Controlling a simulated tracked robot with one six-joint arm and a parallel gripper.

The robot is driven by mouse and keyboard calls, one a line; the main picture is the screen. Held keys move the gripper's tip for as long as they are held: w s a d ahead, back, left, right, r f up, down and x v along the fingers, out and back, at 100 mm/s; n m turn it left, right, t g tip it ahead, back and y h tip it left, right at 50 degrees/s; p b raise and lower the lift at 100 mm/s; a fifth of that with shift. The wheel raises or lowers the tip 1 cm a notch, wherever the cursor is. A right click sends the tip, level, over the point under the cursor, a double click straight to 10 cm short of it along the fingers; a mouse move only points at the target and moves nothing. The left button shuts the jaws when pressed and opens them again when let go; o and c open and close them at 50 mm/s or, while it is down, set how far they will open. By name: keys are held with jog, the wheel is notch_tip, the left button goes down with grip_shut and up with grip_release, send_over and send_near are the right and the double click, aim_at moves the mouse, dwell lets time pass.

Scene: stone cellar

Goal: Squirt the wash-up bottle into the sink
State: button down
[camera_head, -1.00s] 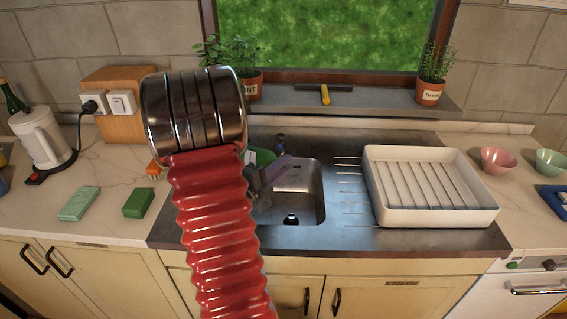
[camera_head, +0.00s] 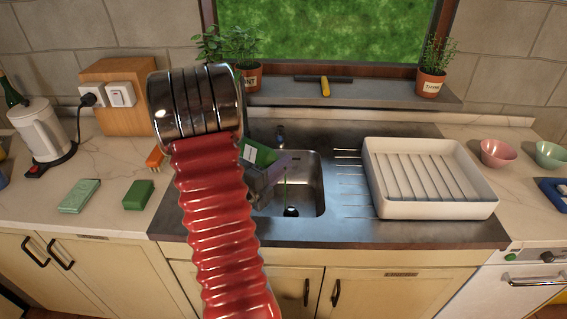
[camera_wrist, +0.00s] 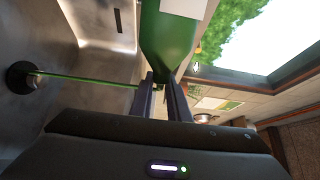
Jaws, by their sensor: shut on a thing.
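The green wash-up bottle (camera_head: 259,153) with a white label is held tilted over the left part of the steel sink (camera_head: 309,183). My gripper (camera_wrist: 162,84) is shut on it, with both fingers at the bottle's narrow end in the wrist view, where the green body (camera_wrist: 168,38) shows large. A thin green stream (camera_head: 286,183) runs from the bottle's tip to the sink's dark drain (camera_head: 291,211). The stream also shows in the wrist view (camera_wrist: 85,80). My red arm hides part of the gripper and the sink's left side in the head view.
A white dish rack (camera_head: 430,206) stands right of the sink. A green sponge (camera_head: 138,196) and a pale green block (camera_head: 80,196) lie on the left worktop. The tap (camera_head: 280,133) is behind the sink. Potted herbs stand on the sill (camera_head: 380,95).

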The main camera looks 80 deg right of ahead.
jog(key=shift+f, duration=0.15)
jog(key=shift+s+a+m, duration=0.1)
jog(key=shift+m, duration=1.9)
